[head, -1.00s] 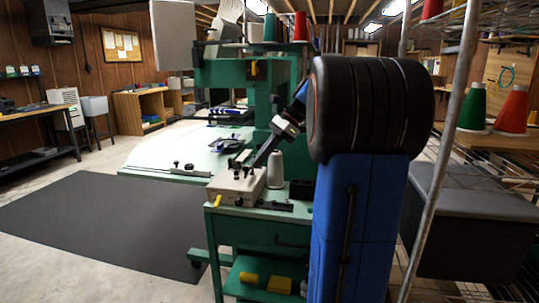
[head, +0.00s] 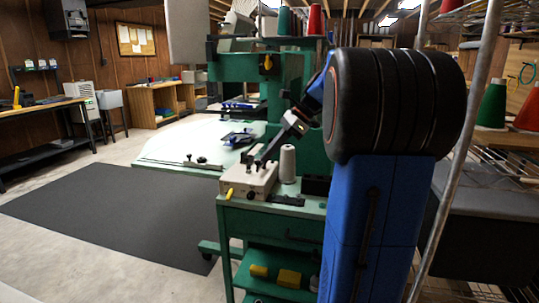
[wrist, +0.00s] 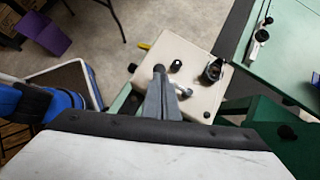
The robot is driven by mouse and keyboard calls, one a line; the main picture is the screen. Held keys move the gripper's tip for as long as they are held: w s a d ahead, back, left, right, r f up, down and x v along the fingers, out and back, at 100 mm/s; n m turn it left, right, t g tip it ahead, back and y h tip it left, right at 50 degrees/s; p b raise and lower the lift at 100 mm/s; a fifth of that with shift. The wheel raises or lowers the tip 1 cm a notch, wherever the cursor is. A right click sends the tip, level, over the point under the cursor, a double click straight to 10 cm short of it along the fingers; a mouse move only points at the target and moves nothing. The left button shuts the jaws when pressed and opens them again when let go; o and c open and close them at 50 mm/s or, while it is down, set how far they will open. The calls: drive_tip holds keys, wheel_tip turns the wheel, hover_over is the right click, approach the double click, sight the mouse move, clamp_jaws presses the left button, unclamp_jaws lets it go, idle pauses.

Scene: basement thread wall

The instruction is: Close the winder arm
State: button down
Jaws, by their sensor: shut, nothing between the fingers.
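The winder is a beige box (head: 248,181) on a green cart, with dark knobs on top and a yellow handle (head: 229,194) at its front left corner. In the wrist view the winder's top (wrist: 195,62) shows a black knob (wrist: 176,66), a dark round fitting (wrist: 212,71) and a small light metal lever (wrist: 186,91), which may be the winder arm. My gripper (wrist: 160,72) is shut and empty over the winder's top, beside this lever. It also shows in the head view (head: 261,162). Whether the fingers touch the lever I cannot tell; they hide part of it.
A white thread cone (head: 287,164) stands just right of the winder on the cart (head: 309,207). A pale green machine table (head: 175,153) lies behind to the left. A metal pole (head: 461,140) and wire shelving stand close on the right. The dark mat (head: 110,215) is clear.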

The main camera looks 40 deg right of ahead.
drive_tip(key=shift+a+m, duration=0.2)
drive_tip(key=shift+m, duration=0.1)
drive_tip(key=shift+w+a+m+t+h, duration=0.25)
drive_tip(key=shift+a+m+t+h, duration=0.2)
drive_tip(key=shift+m, duration=0.3)
drive_tip(key=shift+w+a+m+t+h, duration=0.25)
drive_tip(key=shift+m+t+h, duration=0.1)
drive_tip(key=shift+m+t, duration=0.3)
drive_tip(key=shift+d, duration=0.2)
drive_tip(key=shift+s+d, duration=0.2)
drive_tip(key=shift+d, duration=0.4)
